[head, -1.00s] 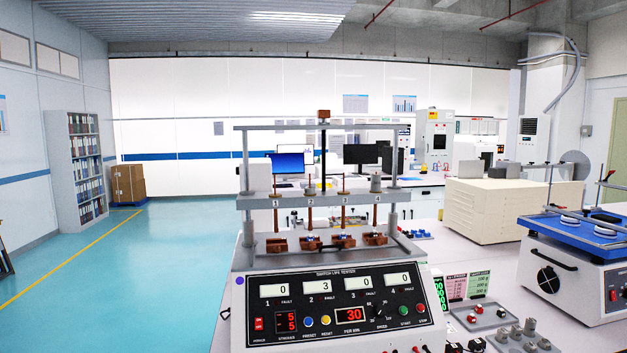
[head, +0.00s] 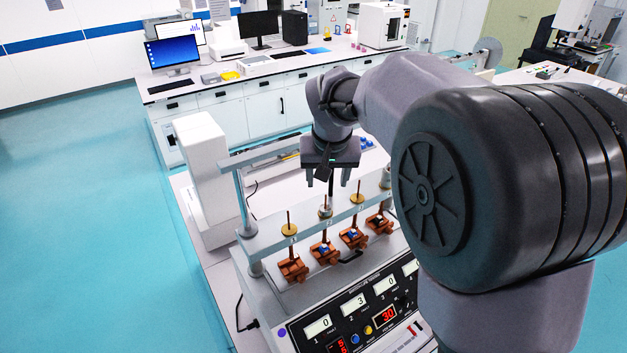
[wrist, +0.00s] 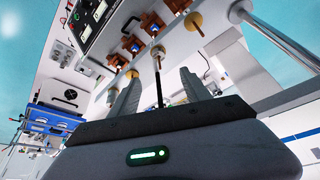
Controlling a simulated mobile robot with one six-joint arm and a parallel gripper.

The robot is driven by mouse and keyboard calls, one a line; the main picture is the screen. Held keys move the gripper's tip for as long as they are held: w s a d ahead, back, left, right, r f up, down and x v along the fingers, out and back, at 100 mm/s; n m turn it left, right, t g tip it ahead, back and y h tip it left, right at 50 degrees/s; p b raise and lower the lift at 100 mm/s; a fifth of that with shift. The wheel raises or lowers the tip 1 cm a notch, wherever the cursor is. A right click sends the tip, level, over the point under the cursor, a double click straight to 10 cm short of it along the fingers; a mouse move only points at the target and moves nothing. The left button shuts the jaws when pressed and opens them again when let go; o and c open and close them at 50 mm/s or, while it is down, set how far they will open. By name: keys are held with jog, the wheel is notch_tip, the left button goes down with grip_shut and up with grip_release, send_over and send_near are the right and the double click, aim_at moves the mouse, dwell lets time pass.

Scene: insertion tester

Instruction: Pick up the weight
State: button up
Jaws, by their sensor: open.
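Several weights sit on rods along the top bar of the switch life tester (head: 320,235). A small pale weight on the second rod (head: 325,211) is directly below my gripper (head: 329,182). In the wrist view this weight (wrist: 158,52) shows just beyond and between the open fingertips (wrist: 160,76), with a dark rod running between the fingers. The fingers appear apart from the weight. Brass discs sit on the first rod (head: 289,230) and third rod (head: 357,198). Another weight (head: 385,181) is at the far right, partly beside my arm.
Orange-brown switch fixtures (head: 323,252) stand below the bar. The tester's front panel (head: 375,305) faces forward. A white box (head: 204,165) stands left of the tester. A lab bench (head: 215,112) with computers is behind. My arm hides the right side.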

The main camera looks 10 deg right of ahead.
send_over(326, 206)
jog(key=s, duration=0.2)
jog(key=f, duration=0.8)
jog(key=shift+a+f+p, duration=0.1)
jog(key=shift+a+p, duration=0.25)
jog(key=shift+a, duration=0.05)
jog(key=x, duration=0.1)
jog(key=p+x, duration=0.1)
jog(key=x, duration=0.3)
jog(key=shift+s+d+f, duration=0.1)
jog(key=shift+s+d, duration=0.15)
jog(key=shift+s, duration=0.1)
jog(key=shift+w+f, duration=0.25)
jog(key=shift+s+a, duration=0.1)
jog(key=shift+s, duration=0.05)
jog(key=shift+c, duration=0.3)
jog(key=shift+s+r, duration=0.1)
jog(key=shift+r, duration=0.05)
jog(key=c, duration=0.4)
grip_shut()
